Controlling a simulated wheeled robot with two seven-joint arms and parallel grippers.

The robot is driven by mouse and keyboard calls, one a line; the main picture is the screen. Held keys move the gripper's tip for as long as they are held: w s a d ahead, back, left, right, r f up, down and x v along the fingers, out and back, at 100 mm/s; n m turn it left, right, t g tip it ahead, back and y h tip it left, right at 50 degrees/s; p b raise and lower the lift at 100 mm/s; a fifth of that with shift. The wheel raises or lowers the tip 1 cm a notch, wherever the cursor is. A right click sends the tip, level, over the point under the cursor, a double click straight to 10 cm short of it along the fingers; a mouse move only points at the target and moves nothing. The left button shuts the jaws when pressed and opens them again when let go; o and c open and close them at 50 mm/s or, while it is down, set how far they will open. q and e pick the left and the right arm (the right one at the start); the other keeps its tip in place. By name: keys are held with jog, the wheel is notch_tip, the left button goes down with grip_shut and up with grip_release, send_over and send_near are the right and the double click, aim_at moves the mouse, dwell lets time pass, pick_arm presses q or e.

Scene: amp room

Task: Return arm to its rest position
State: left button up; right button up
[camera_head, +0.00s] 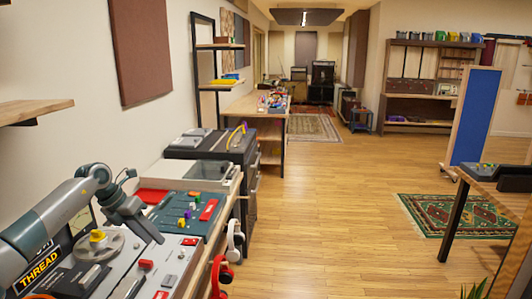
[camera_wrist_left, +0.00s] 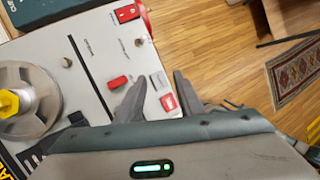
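My left arm (camera_head: 60,215) comes in from the left over the bench. Its dark grey gripper (camera_head: 152,232) hangs above a light grey control panel (camera_head: 172,258). In the left wrist view the gripper's two fingers (camera_wrist_left: 158,92) are spread apart with nothing between them. Past the fingertips lie the panel's red and grey switches (camera_wrist_left: 168,102). I cannot tell the exact height of the fingers above the panel. My right gripper is not in view.
A reel with a yellow hub (camera_head: 97,240) sits on the panel. A green mixer (camera_head: 185,215) with coloured knobs lies behind. Headphones (camera_head: 221,275) hang at the bench's right edge. The wooden floor (camera_head: 330,220) is open, with a patterned rug (camera_head: 455,215) at the right.

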pick_arm(q)
jog(key=s+d+f+t+h, duration=0.2)
jog(key=d+h, duration=0.5)
jog(key=d, duration=1.4)
jog(key=s+d+r+n+t+h, duration=0.3)
jog(key=d+r+n+t+h, duration=0.1)
jog(key=d+n+t, duration=0.25)
jog(key=s+a+f+n+t+y, duration=0.1)
jog(key=s+a+f+n+y, duration=0.7)
jog(key=n, duration=0.5)
jog(key=s+a+f+n+t+y, duration=0.2)
jog(key=s+a+f+n+y, duration=0.5)
jog(key=f+n, duration=0.55)
jog(key=s+d+f+n+g, duration=0.1)
jog(key=s+f+n+g, duration=0.3)
jog(key=s, duration=1.1)
jog(key=s+f+n+g, duration=0.2)
jog(key=s+f+g, duration=0.4)
jog(key=s, duration=0.9)
jog(key=s+d+f+x, duration=0.1)
jog(key=s+d+x, duration=0.1)
jog(key=x, duration=1.9)
jog(key=s+d+f+t, duration=0.1)
jog(key=s+f, duration=0.1)
jog(key=f, duration=0.5)
jog(key=s+d+f+m+t+h, duration=0.1)
jog(key=s+f, duration=0.2)
jog(key=f, duration=0.5)
jog(key=shift+s+f, duration=0.25)
jog(key=shift+f, duration=0.1)
